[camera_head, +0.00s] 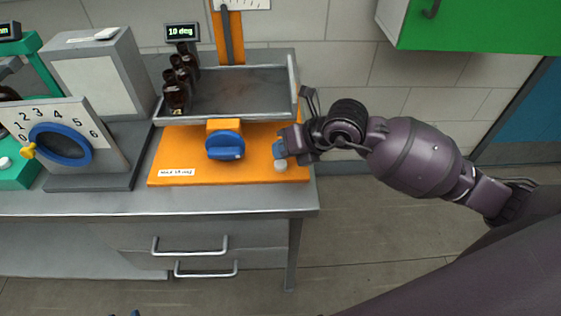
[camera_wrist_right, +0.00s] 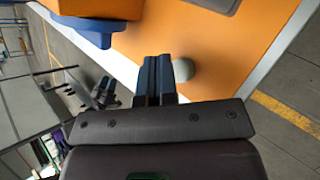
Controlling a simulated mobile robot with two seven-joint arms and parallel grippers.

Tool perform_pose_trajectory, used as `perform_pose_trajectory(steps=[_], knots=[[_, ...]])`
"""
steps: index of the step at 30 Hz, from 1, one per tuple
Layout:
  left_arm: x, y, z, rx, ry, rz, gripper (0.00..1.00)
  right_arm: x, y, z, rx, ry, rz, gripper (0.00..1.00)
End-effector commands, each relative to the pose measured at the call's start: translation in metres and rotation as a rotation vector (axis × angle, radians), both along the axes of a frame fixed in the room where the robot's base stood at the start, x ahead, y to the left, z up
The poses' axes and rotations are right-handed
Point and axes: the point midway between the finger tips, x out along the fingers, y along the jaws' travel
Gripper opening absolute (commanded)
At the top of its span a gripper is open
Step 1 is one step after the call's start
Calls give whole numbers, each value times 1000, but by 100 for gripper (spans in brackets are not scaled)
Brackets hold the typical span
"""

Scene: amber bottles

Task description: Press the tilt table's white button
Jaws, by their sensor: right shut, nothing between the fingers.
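The tilt table has an orange base (camera_head: 190,148), a grey metal tray (camera_head: 240,95) on top and a blue knob (camera_head: 225,145) at the front. Its white button (camera_head: 280,165) is at the right end of the base and also shows in the right wrist view (camera_wrist_right: 184,70). My right gripper (camera_head: 279,150) is shut and empty, with its blue fingertips over or right beside the button. In the right wrist view the fingertips (camera_wrist_right: 158,62) are together just left of the button. I cannot tell whether they touch it.
Several amber bottles (camera_head: 176,95) stand at the tray's left side. A display reading 10 deg (camera_head: 182,32) stands behind them. A grey device with a numbered dial (camera_head: 60,145) is to the left. A green cabinet (camera_head: 475,25) hangs at upper right.

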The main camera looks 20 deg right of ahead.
Motion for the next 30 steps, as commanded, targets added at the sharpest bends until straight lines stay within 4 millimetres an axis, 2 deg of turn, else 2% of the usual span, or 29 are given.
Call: perform_pose_trajectory(steps=[20,30], knots=[[-6,1,-3,1,12,3,43,0,0,0,0,0,0,0],[-4,1,-4,1,9,2,43,0,0,-9,0,0,0,0]])
